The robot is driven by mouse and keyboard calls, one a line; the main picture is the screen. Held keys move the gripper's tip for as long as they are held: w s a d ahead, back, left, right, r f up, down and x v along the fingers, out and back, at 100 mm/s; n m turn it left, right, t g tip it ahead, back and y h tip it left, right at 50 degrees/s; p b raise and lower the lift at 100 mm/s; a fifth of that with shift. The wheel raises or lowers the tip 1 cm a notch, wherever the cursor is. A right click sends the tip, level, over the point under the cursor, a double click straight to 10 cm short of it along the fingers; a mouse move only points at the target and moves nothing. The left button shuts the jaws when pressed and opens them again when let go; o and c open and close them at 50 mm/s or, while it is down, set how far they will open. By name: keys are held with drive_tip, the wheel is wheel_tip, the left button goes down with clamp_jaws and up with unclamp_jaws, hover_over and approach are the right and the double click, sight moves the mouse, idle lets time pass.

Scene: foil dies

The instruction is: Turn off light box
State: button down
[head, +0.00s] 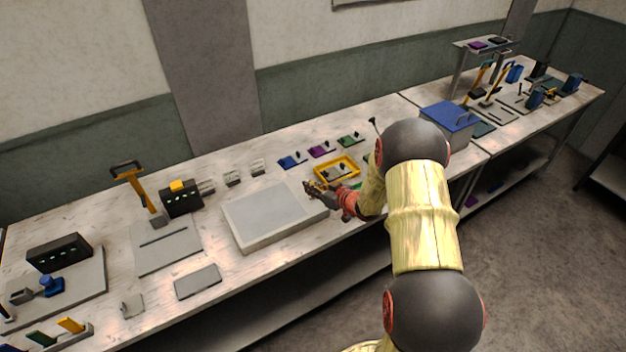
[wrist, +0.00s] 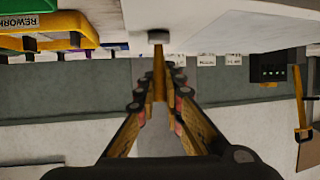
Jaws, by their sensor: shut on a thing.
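The light box (head: 262,212) is a low, pale box on the bench with a flat grey top panel, and no bright glow shows on it. In the wrist view, which is upside down, its pale body (wrist: 220,18) fills the top. A small grey knob (wrist: 158,36) is on its side. My gripper (head: 310,187) is at the right end of the light box. In the wrist view my gripper's fingers (wrist: 160,62) close together at the knob, and the fingertips partly hide the contact.
A yellow tray (head: 337,168), marked REWORK in the wrist view, stands just right of my gripper. A black unit (head: 181,199) and a yellow-handled tool (head: 140,192) stand left behind the light box. A blue-lidded box (head: 448,115) is further right.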

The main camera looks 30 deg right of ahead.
drive_tip(key=shift+w+r+g+p, duration=0.1)
drive_tip(key=shift+w+g+p, duration=0.4)
drive_tip(key=shift+p, duration=1.2)
drive_tip(key=shift+w+r+g+p, duration=0.15)
drive_tip(key=shift+g+p, duration=0.65)
drive_tip(key=shift+p, duration=0.9)
drive_tip(key=shift+w+f+g+p, duration=0.1)
drive_tip(key=shift+f+g+p, duration=0.2)
drive_tip(key=shift+p, duration=0.55)
drive_tip(key=shift+f, duration=0.1)
drive_tip(key=c, duration=1.9)
unclamp_jaws()
drive_tip(key=v, duration=1.1)
drive_tip(key=shift+s+r, duration=0.25)
drive_tip(key=shift+r, duration=0.1)
